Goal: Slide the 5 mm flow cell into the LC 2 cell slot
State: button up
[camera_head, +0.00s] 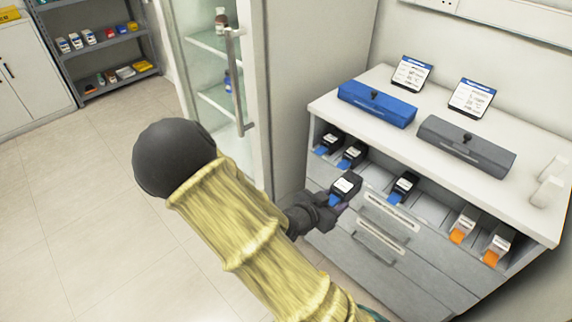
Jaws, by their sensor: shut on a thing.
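My gripper (328,206) is shut on a small black flow cell (346,185) with a white label and a blue front end. It holds the cell in the air in front of the cabinet's open slot row, left of the middle. Two similar black and blue cells (329,141) sit in the left slots, and another (404,187) sits in a middle slot. Bare slot floor (433,209) shows right of that one. The slot labels and the cell's length marking are too small to read, so I cannot tell which slot is LC 2.
Two orange-fronted cells (464,226) stand in the right slots. A blue case (377,103) and a grey case (466,146) lie on the cabinet top (335,101), with sign cards behind. Drawers with handles lie below the slots. A glass-door cabinet stands left.

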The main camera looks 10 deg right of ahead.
jog(key=w+a+r+n+t+y+p, duration=0.3)
jog(key=w+n+t+y+p, duration=0.15)
jog(key=w+p, duration=0.4)
jog(key=s+a+f+n+t+y+p, duration=0.2)
jog(key=s+a+f+n+y+p, duration=0.2)
jog(key=p, duration=0.7)
notch_tip(320, 180, down, 4)
jog(key=a+n+y, duration=0.2)
jog(key=n+y, duration=0.1)
jog(key=shift+a+p, duration=0.3)
jog(key=shift+a, duration=0.05)
